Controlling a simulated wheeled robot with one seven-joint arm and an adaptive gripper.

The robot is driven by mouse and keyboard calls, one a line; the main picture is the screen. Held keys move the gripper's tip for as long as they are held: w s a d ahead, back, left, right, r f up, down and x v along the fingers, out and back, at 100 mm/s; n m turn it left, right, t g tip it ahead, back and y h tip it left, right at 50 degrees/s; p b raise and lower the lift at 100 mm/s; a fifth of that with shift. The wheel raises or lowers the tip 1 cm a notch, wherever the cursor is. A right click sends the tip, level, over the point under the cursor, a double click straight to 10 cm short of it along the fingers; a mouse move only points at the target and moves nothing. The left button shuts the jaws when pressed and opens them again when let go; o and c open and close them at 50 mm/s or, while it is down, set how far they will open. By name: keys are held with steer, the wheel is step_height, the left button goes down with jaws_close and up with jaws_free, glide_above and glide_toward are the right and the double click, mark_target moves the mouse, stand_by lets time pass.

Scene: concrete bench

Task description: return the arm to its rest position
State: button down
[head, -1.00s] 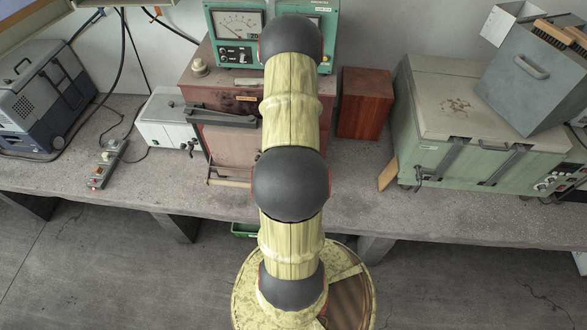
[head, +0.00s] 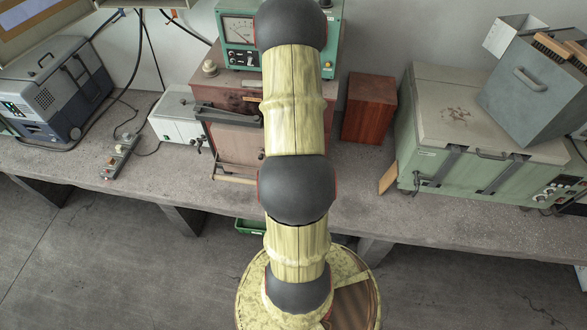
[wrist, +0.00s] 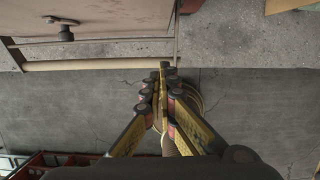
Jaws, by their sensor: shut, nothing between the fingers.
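My gripper (wrist: 165,75) shows in the wrist view with its fingertips together and nothing between them. It points down in front of the bench edge, with the floor and part of my round base below it. In the head view my arm rises through the middle of the picture, and the gripper itself is hidden behind the arm links. The concrete bench (head: 345,215) runs across behind the arm.
A green meter (head: 236,60), a red-brown box (head: 369,107) and a green chest (head: 440,165) stand on the bench. A green crate (head: 247,226) is below.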

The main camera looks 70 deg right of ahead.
steer(key=shift+w+a+r, duration=0.1)
steer(key=shift+r, duration=0.45)
